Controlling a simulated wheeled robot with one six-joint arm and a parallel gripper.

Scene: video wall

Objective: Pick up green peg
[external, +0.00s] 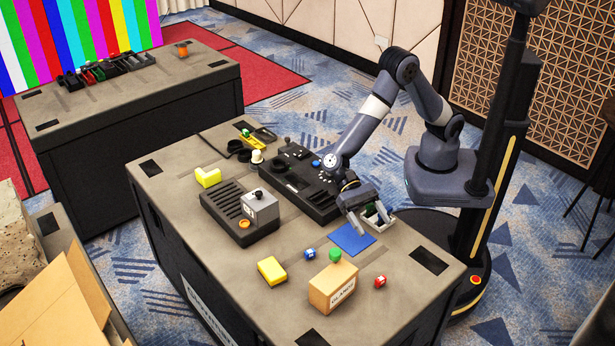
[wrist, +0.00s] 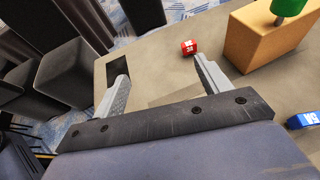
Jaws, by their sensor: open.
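The green peg (external: 335,255) stands upright in the top of a tan wooden block (external: 332,290) with a label on its front. In the wrist view the green peg (wrist: 289,7) shows at the upper right edge, partly cut off, above the block (wrist: 258,45). My gripper (external: 377,223) is above the table near the blue square, behind and to the right of the block. In the wrist view its fingers (wrist: 161,70) are spread apart with nothing between them. The peg is outside the fingers, to their right.
A red cube (external: 380,281) lies right of the block, and a blue cube (external: 310,253) and yellow block (external: 271,269) lie left. A flat blue square (external: 351,238) lies behind. A grey slotted unit (external: 240,215) and black console (external: 300,185) stand farther back.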

